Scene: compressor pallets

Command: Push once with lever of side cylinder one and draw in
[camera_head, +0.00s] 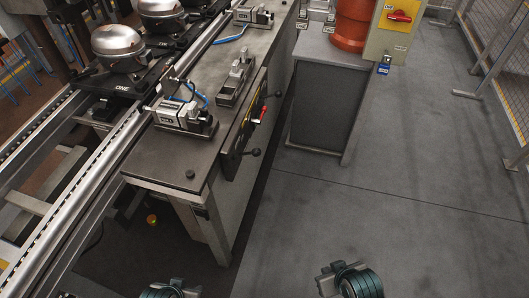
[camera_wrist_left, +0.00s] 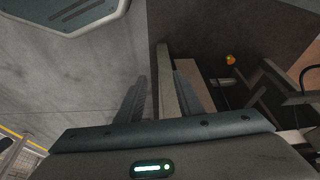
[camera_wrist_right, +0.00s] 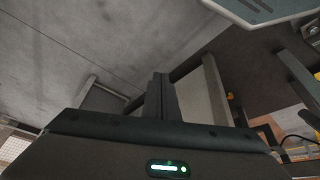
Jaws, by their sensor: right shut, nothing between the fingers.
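A side cylinder unit (camera_head: 183,115) with blue hose sits near the front of the bench; its small label is too small to read. A second similar unit (camera_head: 252,15) sits further back. On the bench's side panel (camera_head: 236,150) are a lever with a black ball knob (camera_head: 255,152) and a red-handled lever (camera_head: 264,112). Which lever belongs to cylinder one cannot be told. My left gripper (camera_head: 172,289) is low at the bottom edge; its fingers stand apart and empty in the left wrist view (camera_wrist_left: 160,95). My right gripper (camera_head: 343,278) is right of it, low over the floor, with fingers together (camera_wrist_right: 158,95) and empty.
Silver compressors (camera_head: 118,44) on black pallets stand on the conveyor (camera_head: 75,180) at left. A grey cabinet (camera_head: 325,105) bears an orange-red cylinder (camera_head: 352,25) and a yellow switch box (camera_head: 396,25). Fencing (camera_head: 470,60) lines the right.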

